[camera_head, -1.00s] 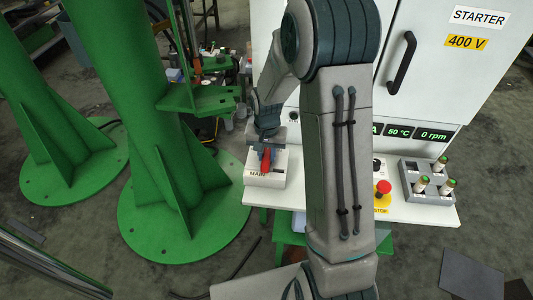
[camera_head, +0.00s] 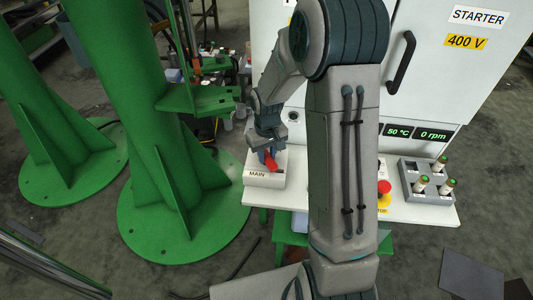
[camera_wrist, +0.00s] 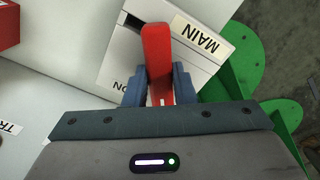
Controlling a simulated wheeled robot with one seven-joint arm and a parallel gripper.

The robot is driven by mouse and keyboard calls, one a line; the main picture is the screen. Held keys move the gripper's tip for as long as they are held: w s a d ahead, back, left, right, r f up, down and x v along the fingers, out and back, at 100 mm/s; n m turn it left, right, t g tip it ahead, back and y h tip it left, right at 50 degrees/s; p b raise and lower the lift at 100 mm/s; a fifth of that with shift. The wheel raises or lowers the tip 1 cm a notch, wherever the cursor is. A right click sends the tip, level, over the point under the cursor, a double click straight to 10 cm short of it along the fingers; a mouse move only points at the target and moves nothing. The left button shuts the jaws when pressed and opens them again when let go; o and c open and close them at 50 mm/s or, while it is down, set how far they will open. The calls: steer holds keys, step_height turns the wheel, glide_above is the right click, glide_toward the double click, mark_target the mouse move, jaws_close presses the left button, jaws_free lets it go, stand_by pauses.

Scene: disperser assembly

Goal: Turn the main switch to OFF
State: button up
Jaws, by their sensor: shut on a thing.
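The main switch is a white box (camera_head: 262,180) labelled MAIN at the left end of the white shelf, with a red handle (camera_head: 271,162) on it. In the wrist view the red handle (camera_wrist: 157,55) stands between my gripper's two blue-grey fingers (camera_wrist: 160,84), which are shut on it. The box (camera_wrist: 115,68) shows the MAIN label and an ON mark beside the handle. The OFF mark is not visible. In the head view my gripper (camera_head: 268,150) is over the box and partly covers the handle.
The white shelf (camera_head: 415,211) carries a red and yellow stop button (camera_head: 384,190), partly behind my arm, and a grey block (camera_head: 425,182) with several green-topped pegs. The white starter cabinet (camera_head: 440,75) rises behind. A green column (camera_head: 140,110) stands to the left.

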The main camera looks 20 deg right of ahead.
mark_target(268, 154)
steer(key=n, duration=0.2)
steer(key=n+p, duration=0.1)
steer(key=n, duration=0.2)
steer(key=shift+w+d+r+n, duration=0.1)
steer(key=shift+d+n, duration=0.05)
steer(key=shift+n, duration=0.15)
steer(key=n+p, duration=0.2)
steer(key=n, duration=0.3)
steer(key=shift+w, duration=0.1)
steer(key=shift+n, duration=0.4)
steer(key=o, duration=1)
step_height(268, 154, up, 14)
steer(key=shift+f+p, duration=0.15)
steer(key=shift+p, duration=0.35)
